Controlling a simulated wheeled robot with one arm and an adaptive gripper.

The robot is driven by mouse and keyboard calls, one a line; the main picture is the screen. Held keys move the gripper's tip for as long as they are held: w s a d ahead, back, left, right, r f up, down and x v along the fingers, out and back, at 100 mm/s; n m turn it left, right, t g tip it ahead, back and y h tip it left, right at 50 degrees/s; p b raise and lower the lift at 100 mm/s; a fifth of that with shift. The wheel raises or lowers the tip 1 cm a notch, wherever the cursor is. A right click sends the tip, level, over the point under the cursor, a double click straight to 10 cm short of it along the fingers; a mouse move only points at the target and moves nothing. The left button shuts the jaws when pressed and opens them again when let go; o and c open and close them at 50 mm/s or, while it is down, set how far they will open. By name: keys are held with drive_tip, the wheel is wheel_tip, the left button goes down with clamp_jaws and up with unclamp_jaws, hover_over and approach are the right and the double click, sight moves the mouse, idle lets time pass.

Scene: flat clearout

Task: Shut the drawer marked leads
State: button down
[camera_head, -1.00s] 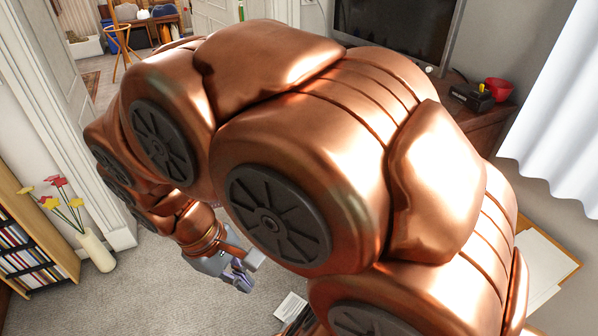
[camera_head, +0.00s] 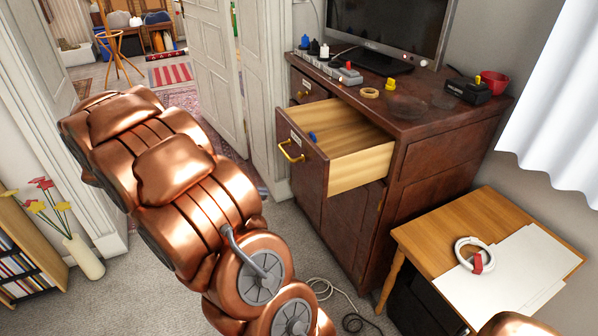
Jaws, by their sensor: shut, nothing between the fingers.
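One drawer (camera_head: 312,172) of the dark brown cabinet (camera_head: 420,190) is pulled well out, showing its pale wooden inside. Its front has a yellow handle (camera_head: 290,152) and a small white label that is too small to read. A small blue thing (camera_head: 312,136) shows at the drawer's front end. A second labelled drawer (camera_head: 304,88) sits to the left and appears shut; its label is unreadable too. I cannot tell from the lettering which is marked leads. My gripper is not in view.
The cabinet top holds a monitor (camera_head: 388,30), a power strip (camera_head: 325,66), a tape roll (camera_head: 369,92) and a red cup (camera_head: 495,82). A wooden side table (camera_head: 470,212) stands at right. A cable (camera_head: 335,292) lies on the carpet. A flower vase (camera_head: 84,256) stands left.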

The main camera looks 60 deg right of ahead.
sight(307, 165)
drive_tip(key=w+d+f+n+g+h+b, duration=0.1)
drive_tip(key=w+d+f+n+h+b, duration=0.3)
drive_tip(key=w+d+f, duration=0.45)
drive_tip(key=shift+n+h, duration=0.3)
drive_tip(key=shift+h, duration=0.4)
drive_tip(key=p+x, duration=0.1)
drive_tip(key=x, duration=0.8)
drive_tip(key=r+p+x, duration=0.1)
drive_tip(key=x, duration=0.3)
drive_tip(key=shift+w+d+r+p, duration=0.15)
drive_tip(key=shift+d+p, duration=0.2)
drive_tip(key=shift+d, duration=0.25)
drive_tip(key=shift+s+d, duration=0.3)
drive_tip(key=shift+d, duration=0.25)
